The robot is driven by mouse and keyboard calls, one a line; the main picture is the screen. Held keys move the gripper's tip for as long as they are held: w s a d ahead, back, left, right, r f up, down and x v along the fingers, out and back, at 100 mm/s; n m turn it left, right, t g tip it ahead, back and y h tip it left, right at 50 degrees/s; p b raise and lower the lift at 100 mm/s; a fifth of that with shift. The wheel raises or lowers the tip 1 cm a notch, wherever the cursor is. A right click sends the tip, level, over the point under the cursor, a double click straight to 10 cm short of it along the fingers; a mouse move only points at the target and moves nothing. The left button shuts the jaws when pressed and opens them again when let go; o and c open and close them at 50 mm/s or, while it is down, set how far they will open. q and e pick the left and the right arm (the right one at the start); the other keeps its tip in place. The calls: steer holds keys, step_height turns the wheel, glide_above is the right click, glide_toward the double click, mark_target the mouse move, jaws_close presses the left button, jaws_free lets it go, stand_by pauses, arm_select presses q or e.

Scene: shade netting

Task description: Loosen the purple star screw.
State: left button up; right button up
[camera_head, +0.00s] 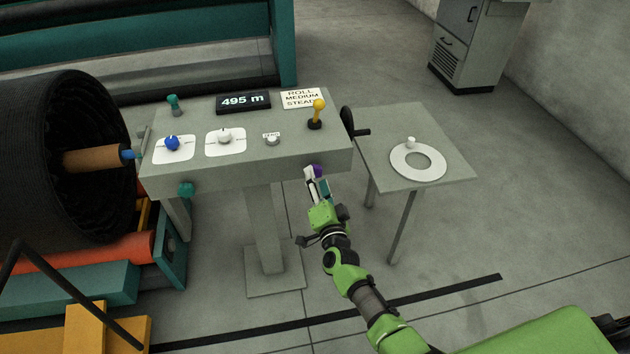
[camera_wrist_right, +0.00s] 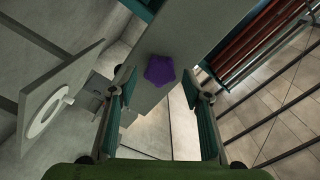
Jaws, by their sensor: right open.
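The purple star screw (camera_head: 319,171) sits on the front face of the grey control console (camera_head: 250,172), near its right end. In the right wrist view the purple star screw (camera_wrist_right: 160,71) shows as a star-shaped knob just beyond the fingertips. My right gripper (camera_head: 317,183) is close in front of the screw. In the right wrist view its fingers (camera_wrist_right: 158,88) are open, one on each side of the screw in the picture, with nothing held. I cannot tell whether a finger touches the screw. My left gripper is not in view.
The console top carries a blue knob (camera_head: 172,143), a white knob (camera_head: 224,135), a yellow-topped lever (camera_head: 317,112) and a display (camera_head: 243,101). A black handwheel (camera_head: 348,122) juts from its right end. A side table (camera_head: 440,178) holds a white ring (camera_head: 402,163). A black roll (camera_head: 62,150) stands left.

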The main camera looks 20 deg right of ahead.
arm_select(q)
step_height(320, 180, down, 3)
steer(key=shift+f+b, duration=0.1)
steer(key=shift+b, duration=1)
arm_select(e)
steer(key=m, duration=0.6)
steer(key=shift+m, duration=0.3)
steer(key=shift+w, duration=0.1)
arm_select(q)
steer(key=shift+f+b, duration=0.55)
arm_select(e)
steer(key=shift+w+d, duration=0.1)
steer(key=shift+w, duration=1.1)
